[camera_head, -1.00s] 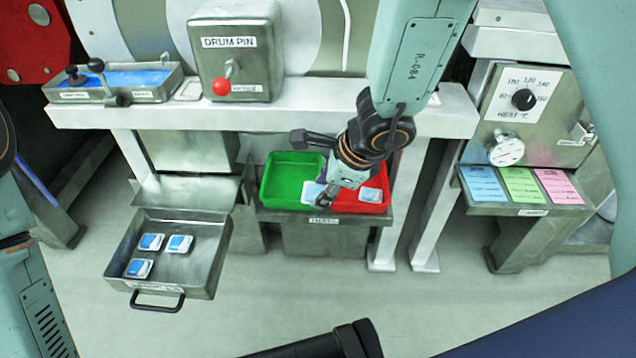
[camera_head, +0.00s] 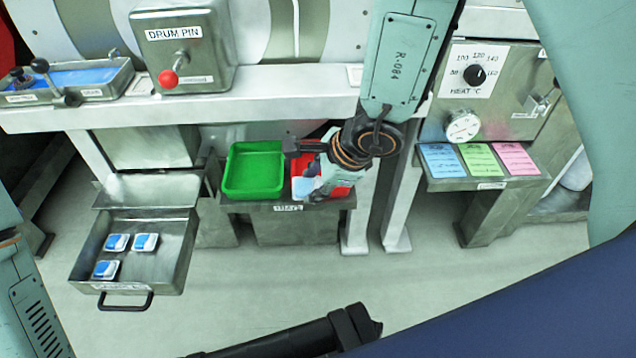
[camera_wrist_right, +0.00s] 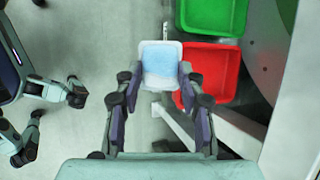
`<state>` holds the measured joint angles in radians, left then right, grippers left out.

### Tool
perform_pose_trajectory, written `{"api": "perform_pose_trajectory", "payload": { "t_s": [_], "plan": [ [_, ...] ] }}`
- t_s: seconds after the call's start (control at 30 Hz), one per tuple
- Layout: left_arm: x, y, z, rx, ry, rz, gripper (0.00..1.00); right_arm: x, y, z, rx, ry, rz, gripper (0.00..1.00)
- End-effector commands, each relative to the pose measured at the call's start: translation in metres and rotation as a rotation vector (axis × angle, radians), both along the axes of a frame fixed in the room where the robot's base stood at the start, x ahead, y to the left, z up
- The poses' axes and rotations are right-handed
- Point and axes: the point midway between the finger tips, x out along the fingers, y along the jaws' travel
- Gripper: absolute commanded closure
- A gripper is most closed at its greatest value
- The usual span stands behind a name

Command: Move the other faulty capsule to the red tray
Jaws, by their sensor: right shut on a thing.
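My right gripper (camera_wrist_right: 161,88) is shut on a white capsule with a pale blue face (camera_wrist_right: 161,66). In the head view the gripper (camera_head: 312,182) is over the red tray, in front of much of it. The red tray (camera_wrist_right: 220,72) shows beside and beyond the held capsule in the wrist view. The visible part of its floor looks bare; the rest is hidden. The green tray (camera_head: 253,184) sits to its left in the head view and looks empty.
A pulled-out steel drawer (camera_head: 180,262) at lower left holds three blue-and-white capsules (camera_head: 145,242). The steel DRUM PIN box (camera_head: 185,55) with a red knob is above. A shelf with blue, green and pink cards (camera_head: 478,160) stands at right.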

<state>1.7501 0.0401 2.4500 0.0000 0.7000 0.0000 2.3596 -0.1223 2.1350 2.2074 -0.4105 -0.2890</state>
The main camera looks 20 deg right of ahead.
Motion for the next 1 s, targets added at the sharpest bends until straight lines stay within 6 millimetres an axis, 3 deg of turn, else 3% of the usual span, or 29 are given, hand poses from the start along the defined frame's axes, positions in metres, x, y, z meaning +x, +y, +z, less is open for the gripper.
{"api": "perform_pose_trajectory", "payload": {
  "t_s": [0.57, 0.83, 1.0],
  "plan": [
    [0.0, 0.0, 0.009, 0.0, 0.0, 0.0, 0.66, 0.065, -0.025, -0.028, 0.0, 0.001, -0.007, 0.67],
    [0.0, 0.0, 0.043, 0.0, 0.0, 0.0, 0.66, 0.092, -0.033, -0.036, 0.0, 0.002, -0.007, 0.67],
    [0.0, 0.0, 0.035, 0.0, 0.001, 0.0, 0.66, 0.102, -0.035, -0.054, -0.001, 0.001, -0.006, 0.67]
  ]
}}
